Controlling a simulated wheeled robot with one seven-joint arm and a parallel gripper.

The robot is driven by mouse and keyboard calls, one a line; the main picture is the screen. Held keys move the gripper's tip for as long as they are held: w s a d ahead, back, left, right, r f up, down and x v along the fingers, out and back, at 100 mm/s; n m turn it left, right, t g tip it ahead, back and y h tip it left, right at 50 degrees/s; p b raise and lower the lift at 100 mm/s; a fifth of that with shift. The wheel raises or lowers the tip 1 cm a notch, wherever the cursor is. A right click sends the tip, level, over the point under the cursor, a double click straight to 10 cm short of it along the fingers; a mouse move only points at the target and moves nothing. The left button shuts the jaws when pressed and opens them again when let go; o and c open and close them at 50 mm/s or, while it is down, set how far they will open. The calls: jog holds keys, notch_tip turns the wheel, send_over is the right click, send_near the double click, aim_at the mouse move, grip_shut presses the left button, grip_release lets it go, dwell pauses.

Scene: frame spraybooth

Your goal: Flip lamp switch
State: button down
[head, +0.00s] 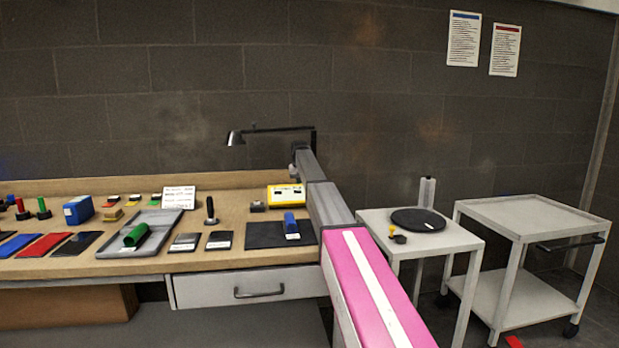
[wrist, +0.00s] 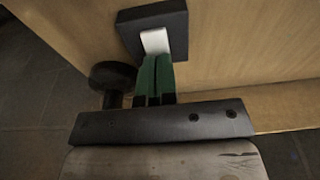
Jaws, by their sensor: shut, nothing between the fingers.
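In the wrist view, a black switch box (wrist: 178,22) with a white rocker (wrist: 155,41) sits on a wooden surface. My gripper (wrist: 155,66) has green fingertips, shut together with nothing between them. The tips are at the lower end of the white rocker; I cannot tell whether they press it. In the head view, a black desk lamp (head: 235,137) with a long thin arm stands at the back of the workbench. My arm reaches toward the bench's back right corner and hides the lamp's foot. The switch is not visible there.
A round black knob (wrist: 113,74) is close to the left of my fingers. The workbench (head: 245,205) holds a grey tray (head: 172,222), a yellow box (head: 284,196) and several small items. A white table (head: 462,235) and a cart (head: 530,213) stand to the right.

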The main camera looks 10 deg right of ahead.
jog(key=shift+r, duration=3.4)
